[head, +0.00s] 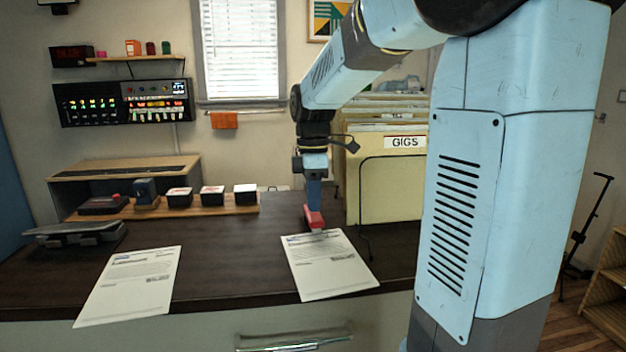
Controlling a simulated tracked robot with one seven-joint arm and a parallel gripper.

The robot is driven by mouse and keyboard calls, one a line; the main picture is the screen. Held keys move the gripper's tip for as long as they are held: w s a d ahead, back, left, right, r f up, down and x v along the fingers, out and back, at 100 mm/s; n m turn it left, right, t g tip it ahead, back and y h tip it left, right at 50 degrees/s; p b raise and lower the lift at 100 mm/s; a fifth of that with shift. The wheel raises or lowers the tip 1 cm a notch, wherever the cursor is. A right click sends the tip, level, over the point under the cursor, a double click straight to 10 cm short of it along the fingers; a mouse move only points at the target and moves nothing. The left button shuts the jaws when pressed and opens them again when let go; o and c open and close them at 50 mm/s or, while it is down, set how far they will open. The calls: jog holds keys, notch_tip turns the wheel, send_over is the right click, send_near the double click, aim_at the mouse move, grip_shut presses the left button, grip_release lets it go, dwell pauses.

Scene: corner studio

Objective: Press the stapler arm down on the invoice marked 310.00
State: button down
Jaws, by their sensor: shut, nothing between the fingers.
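A red stapler (315,219) stands at the top edge of the right paper sheet (328,270) on the dark desk. My gripper (314,203) points straight down right over the stapler, shut and empty. Its tips meet the stapler's top in the picture; I cannot tell whether they touch or press it. How far down the stapler arm is does not show clearly. A second sheet (130,286) lies on the desk to the left. Both sheets carry printed lines too small to read, so I cannot tell which is marked 310.00.
A folder box labelled GIGS (386,185) stands close right of my gripper, with a thin black wire frame (363,200) before it. A wooden rack (225,209) with small dark blocks and a grey device (75,234) are at left. Desk (225,262) between the sheets is clear.

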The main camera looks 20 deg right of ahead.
aim_at(315, 221)
jog(key=shift+s+f, duration=0.1)
jog(key=shift+f, duration=1)
jog(key=shift+s+a+f, duration=0.1)
jog(key=shift+s+f, duration=0.2)
jog(key=shift+f, duration=0.25)
jog(key=shift+s+f, duration=0.25)
jog(key=shift+f, duration=0.3)
notch_tip(315, 221, up, 14)
jog(key=shift+s+r, duration=0.2)
jog(key=shift+s, duration=0.1)
jog(key=shift+s+a, duration=0.1)
